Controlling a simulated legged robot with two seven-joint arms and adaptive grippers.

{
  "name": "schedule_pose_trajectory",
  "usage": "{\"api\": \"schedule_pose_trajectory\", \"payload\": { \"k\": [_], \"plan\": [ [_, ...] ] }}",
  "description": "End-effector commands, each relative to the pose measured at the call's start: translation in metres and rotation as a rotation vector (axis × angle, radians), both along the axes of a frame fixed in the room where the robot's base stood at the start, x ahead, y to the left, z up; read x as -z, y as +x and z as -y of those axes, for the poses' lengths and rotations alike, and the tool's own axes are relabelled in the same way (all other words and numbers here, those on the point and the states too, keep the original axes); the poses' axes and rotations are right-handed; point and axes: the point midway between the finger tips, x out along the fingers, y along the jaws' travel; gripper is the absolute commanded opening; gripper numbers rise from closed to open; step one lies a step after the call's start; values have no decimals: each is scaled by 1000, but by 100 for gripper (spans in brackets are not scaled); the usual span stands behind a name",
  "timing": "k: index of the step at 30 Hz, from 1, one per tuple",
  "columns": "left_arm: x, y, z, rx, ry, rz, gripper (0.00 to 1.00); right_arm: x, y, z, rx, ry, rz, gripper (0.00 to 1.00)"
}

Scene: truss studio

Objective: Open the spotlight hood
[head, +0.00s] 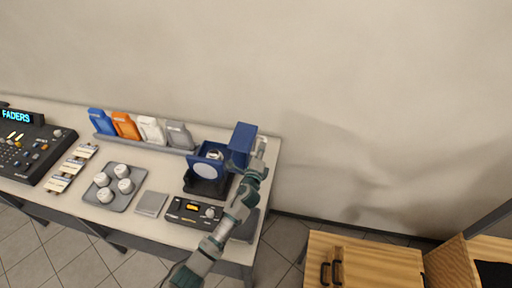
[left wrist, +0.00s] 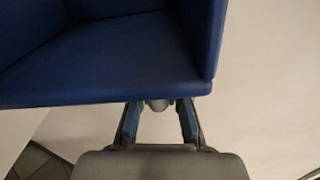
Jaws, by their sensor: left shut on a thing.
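The spotlight (head: 205,184) is a dark blue box with a pale round lens, standing near the right end of the table. Its blue hood (head: 241,138) stands out at the right of the body, swung away from the lens. The hood also fills the upper left of the left wrist view (left wrist: 110,55). My left gripper (head: 261,148) is at the hood's right side. In the left wrist view its fingers (left wrist: 159,112) are shut on a small grey part at the hood's lower edge, mostly hidden between them. My right gripper is not in view.
The table (head: 145,160) also holds a small control box (head: 194,212), a grey tray (head: 115,187) with several white knobs, a rack of coloured packets (head: 140,129) and a fader console (head: 32,145). A wooden cabinet (head: 365,262) stands at the lower right. The wall is behind.

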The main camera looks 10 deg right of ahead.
Motion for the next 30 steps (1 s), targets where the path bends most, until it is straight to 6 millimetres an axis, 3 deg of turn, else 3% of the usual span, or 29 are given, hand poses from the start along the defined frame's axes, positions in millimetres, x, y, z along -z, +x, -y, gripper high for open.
{"api": "schedule_pose_trajectory", "payload": {
  "k": [20,21,23,30],
  "plan": [
    [4,-3,8,5,48,26,0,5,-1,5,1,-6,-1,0],
    [4,-3,8,5,48,26,26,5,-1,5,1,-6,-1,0],
    [4,-3,8,5,48,26,41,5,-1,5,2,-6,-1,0],
    [5,-2,7,3,48,23,41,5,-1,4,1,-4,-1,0]
  ]
}}
